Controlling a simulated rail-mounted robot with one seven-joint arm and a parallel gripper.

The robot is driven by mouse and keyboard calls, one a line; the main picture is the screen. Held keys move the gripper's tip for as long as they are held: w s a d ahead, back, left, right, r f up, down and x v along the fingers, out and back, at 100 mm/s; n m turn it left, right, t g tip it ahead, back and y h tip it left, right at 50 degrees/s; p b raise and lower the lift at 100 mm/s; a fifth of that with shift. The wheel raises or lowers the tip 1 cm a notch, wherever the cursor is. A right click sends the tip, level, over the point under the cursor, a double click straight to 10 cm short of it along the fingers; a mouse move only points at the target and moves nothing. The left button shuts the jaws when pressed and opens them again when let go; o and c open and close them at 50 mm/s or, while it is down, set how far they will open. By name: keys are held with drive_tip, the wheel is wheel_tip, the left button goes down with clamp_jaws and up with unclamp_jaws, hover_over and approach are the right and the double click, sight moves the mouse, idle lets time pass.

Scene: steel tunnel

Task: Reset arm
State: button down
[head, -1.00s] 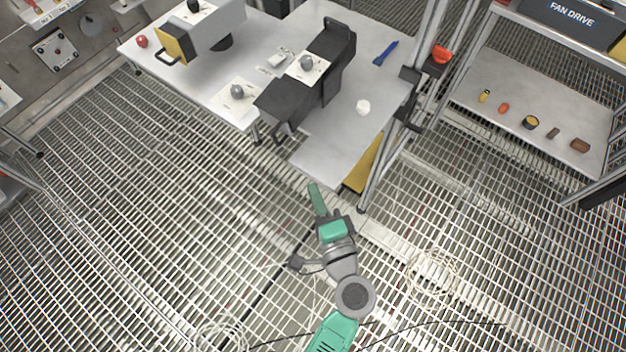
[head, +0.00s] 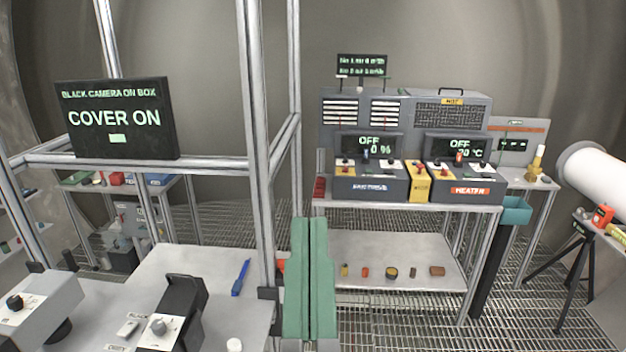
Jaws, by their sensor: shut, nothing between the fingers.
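My gripper (head: 311,226) stands upright in the lower middle of the head view. Its two long green fingers are pressed together along a thin dark seam, with nothing between them. The fingers stand in front of the frame post and the lower shelf, and hide part of both. The rest of my arm is below the picture's edge.
At lower left is a grey table (head: 195,262) with a black device (head: 172,318), a blue tool (head: 241,277) and a white cap (head: 234,344). A metal frame post (head: 265,130) rises left of my gripper. A shelf (head: 380,246) with several small items is at right.

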wheel_tip(320, 180, up, 18)
drive_tip(key=p, duration=1.7)
drive_tip(key=shift+f, duration=0.1)
